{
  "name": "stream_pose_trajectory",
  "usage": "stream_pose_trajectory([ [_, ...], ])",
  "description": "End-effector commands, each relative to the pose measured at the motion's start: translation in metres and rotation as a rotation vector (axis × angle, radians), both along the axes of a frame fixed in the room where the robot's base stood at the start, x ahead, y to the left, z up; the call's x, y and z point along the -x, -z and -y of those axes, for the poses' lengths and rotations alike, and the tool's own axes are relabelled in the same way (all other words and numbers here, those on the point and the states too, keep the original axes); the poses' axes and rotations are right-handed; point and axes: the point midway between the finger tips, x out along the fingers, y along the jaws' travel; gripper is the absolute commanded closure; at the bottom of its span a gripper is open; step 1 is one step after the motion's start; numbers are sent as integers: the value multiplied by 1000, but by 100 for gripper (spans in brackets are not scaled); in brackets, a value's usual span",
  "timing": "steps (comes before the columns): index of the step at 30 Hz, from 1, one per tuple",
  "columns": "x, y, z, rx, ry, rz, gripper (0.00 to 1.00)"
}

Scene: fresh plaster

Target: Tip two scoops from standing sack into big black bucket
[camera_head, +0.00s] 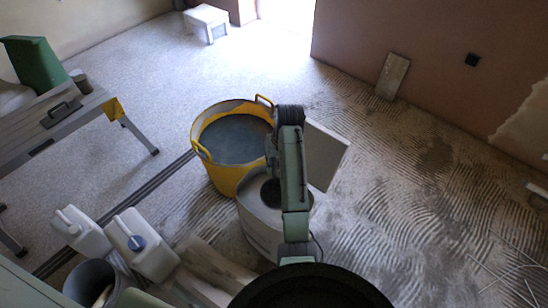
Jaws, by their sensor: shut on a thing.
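A pale round container (255,232), perhaps the standing sack, stands on the floor just in front of a yellow tub. Its top is open and dark inside, and my arm covers its right part. My green arm rises in front of it to a dark joint beside the tub. My gripper does not show; the arm may hide it, and I cannot see what it holds. A large black round shape fills the bottom edge; I cannot tell whether it is the big black bucket or part of me. No scoop is clearly visible.
The yellow tub (200,165) holds grey material. A pale board (328,158) shows right of my arm. White jugs (145,245) and a grey bucket (88,280) stand at lower left. A workbench (60,125) is at left. Combed floor lies open at right.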

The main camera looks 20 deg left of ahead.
Motion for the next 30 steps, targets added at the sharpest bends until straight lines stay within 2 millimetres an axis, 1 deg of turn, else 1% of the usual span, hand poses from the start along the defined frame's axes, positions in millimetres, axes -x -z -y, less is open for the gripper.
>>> stream_pose_trajectory([
  [1,1,10,0,1,-1,-3,100],
  [9,0,52,0,-1,0,-1,100],
  [17,0,86,0,-1,0,-1,100],
  [19,1,91,0,0,1,-2,100],
  [24,0,114,0,0,1,-2,100],
  [30,0,135,0,0,1,-2,100],
])
